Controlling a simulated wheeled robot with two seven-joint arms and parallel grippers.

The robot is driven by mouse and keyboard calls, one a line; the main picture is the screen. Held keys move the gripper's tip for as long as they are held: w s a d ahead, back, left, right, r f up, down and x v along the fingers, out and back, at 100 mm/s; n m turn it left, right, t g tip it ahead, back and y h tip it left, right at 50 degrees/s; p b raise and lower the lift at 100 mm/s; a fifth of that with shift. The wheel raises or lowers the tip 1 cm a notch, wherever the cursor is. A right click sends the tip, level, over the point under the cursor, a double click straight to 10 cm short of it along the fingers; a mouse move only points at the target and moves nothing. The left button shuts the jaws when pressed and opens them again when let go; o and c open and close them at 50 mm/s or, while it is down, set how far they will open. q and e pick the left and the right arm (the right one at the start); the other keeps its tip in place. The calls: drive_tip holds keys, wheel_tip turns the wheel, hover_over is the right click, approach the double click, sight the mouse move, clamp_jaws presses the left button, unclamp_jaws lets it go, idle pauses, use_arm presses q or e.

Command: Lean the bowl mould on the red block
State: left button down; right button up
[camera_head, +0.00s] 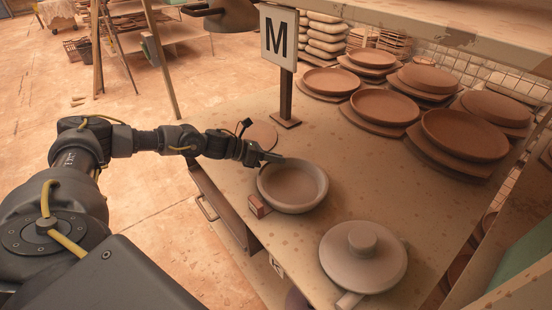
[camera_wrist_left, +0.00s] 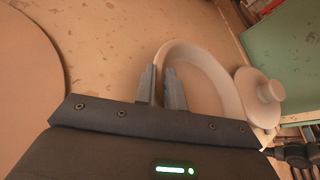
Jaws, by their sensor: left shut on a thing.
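The bowl mould (camera_head: 293,190) is a round, shallow clay-coloured bowl near the table's left edge. It also shows in the left wrist view (camera_wrist_left: 215,82). The small red block (camera_head: 258,206) is at the bowl's near left side. From here I cannot tell whether the bowl touches the block or is lifted off the table. My left gripper (camera_head: 268,158) is at the bowl's far left rim. In the left wrist view its two fingers (camera_wrist_left: 160,88) are shut on the rim, one on each side of the wall. My right gripper is not in view.
A round knobbed mould (camera_head: 362,262) stands on the table (camera_head: 335,150) near the front. A flat disc (camera_head: 258,134) lies behind my left gripper. An M sign (camera_head: 279,38) stands at the back left. Several dishes on boards fill the right back. The table's middle is clear.

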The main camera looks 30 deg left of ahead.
use_arm(q)
drive_tip(key=shift+f, duration=0.2)
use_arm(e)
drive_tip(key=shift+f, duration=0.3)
use_arm(q)
drive_tip(key=c, duration=1.4)
unclamp_jaws()
drive_tip(key=shift+f, duration=0.1)
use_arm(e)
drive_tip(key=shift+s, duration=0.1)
use_arm(q)
drive_tip(key=shift+s, duration=0.1)
